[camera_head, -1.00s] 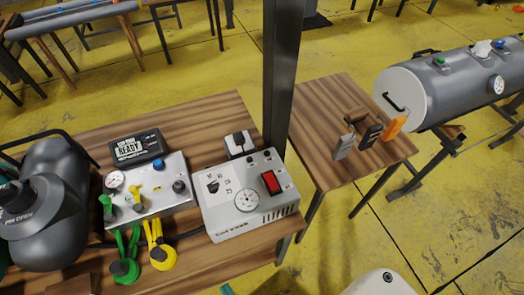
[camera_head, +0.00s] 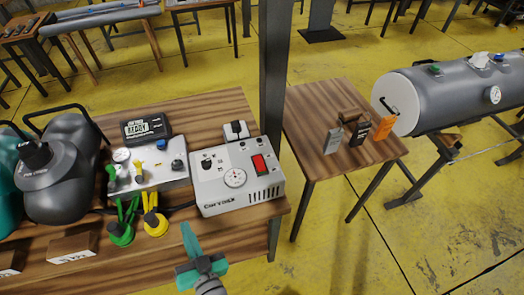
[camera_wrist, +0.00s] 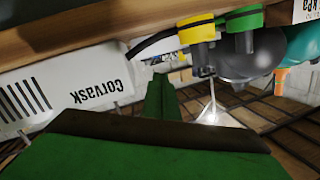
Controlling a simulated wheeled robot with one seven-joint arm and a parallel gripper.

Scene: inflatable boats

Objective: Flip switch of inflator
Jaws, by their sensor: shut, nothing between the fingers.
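The inflator (camera_head: 215,205) is a white box marked Corvask at the right end of the wooden table, with a dial and a red rocker switch (camera_head: 260,164) on its sloped top. Its front also shows, upside down, at the left of the wrist view (camera_wrist: 70,95); the red switch is out of sight there. My green gripper (camera_head: 190,238) is shut and empty. In the head view it appears below and left of the inflator's front, apart from the switch. Its green finger (camera_wrist: 158,100) also shows in the wrist view.
A grey metal control box (camera_head: 150,176) with yellow and green hose fittings stands left of the inflator. A black display (camera_head: 146,130) lies behind it. A dark post (camera_head: 272,75) rises behind the inflator. A second table (camera_head: 330,100) holds small upright blocks.

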